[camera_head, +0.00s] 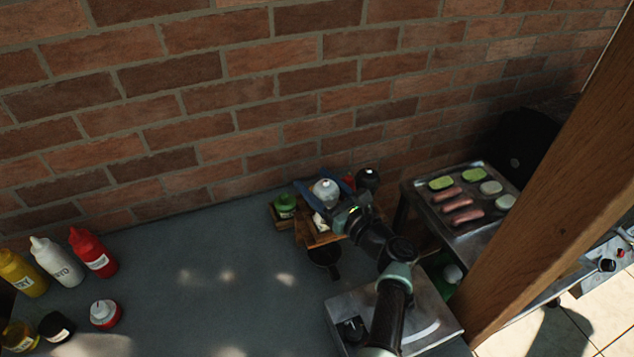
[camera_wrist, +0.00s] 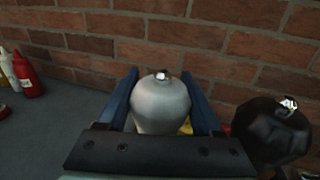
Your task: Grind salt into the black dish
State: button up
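The pale grey-white mill (camera_head: 326,191) with a small metal knob stands upright at the wooden rack near the wall. It also shows in the wrist view (camera_wrist: 160,106). My gripper (camera_head: 325,187) has one blue finger on each side of the mill, seen between the fingers in the wrist view (camera_wrist: 161,72). The fingers look spread, with no clear contact. A small black dish (camera_head: 322,256) appears on the table just in front of the rack, partly shaded; its inside is hard to make out.
A dark mill (camera_head: 367,179) stands right of the pale one, close to my gripper in the wrist view (camera_wrist: 270,132). A green-topped jar (camera_head: 285,205) is left of the rack (camera_head: 315,236). Several sauce bottles stand far left. A tray (camera_head: 440,211) of food is right. The middle table is clear.

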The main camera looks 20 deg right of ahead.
jog(key=shift+o, duration=0.7)
jog(key=shift+s, duration=0.1)
jog(key=b+v, duration=0.1)
jog(key=v, duration=1.1)
jog(key=shift+s, duration=0.4)
jog(key=shift+d, duration=0.1)
